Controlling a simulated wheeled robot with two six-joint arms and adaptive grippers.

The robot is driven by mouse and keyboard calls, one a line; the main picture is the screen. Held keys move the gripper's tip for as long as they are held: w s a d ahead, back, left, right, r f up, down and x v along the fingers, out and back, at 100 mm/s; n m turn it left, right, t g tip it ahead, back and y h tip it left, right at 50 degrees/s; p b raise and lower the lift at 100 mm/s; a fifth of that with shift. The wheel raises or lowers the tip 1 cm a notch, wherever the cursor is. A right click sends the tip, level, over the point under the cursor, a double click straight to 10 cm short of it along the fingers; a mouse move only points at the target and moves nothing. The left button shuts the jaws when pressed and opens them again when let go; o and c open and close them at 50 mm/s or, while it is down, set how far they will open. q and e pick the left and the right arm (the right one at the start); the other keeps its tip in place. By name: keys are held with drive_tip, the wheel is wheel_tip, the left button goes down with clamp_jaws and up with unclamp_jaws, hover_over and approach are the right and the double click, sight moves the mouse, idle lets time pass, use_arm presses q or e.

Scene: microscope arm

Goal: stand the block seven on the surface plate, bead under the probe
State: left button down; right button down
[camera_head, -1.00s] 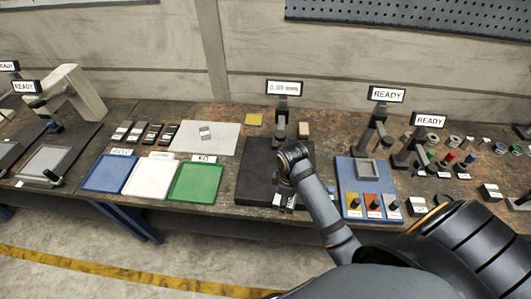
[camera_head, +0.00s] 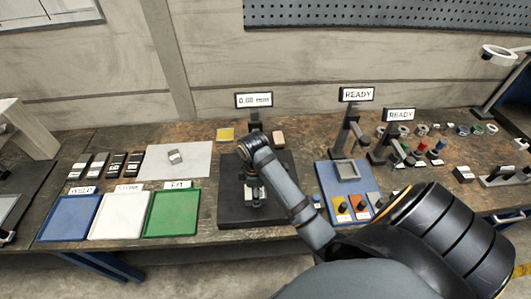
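The dark surface plate (camera_head: 231,196) lies in the middle of the bench. A probe stand rises behind it with a display (camera_head: 254,100) that appears to read 0.00 mm. My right arm comes in from the lower right, and its wrist covers the probe tip and part of the plate. My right gripper (camera_head: 256,196) points down over the plate; its fingers are small and partly hidden, and a pale patch shows by them. I cannot tell whether it holds a block, or where block seven and its bead are. My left gripper is out of view.
A pale block (camera_head: 176,156) lies on a white sheet (camera_head: 196,165). Several labelled blocks (camera_head: 98,166) stand left of it. Blue (camera_head: 68,218), white (camera_head: 118,216) and green (camera_head: 172,213) trays line the front. A blue station (camera_head: 328,180) stands right of the plate.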

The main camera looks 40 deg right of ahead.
sight(251, 191)
drive_tip(key=w+f, duration=0.1)
drive_tip(key=f, duration=0.1)
drive_tip(key=w+f+p, duration=0.1)
drive_tip(key=w+f, duration=0.1)
drive_tip(key=shift+w+d, duration=0.15)
drive_tip(key=shift+w+f, duration=0.1)
drive_tip(key=shift+f, duration=1.65)
drive_tip(key=shift+c, duration=2.2)
unclamp_jaws()
drive_tip(key=shift+f, duration=0.1)
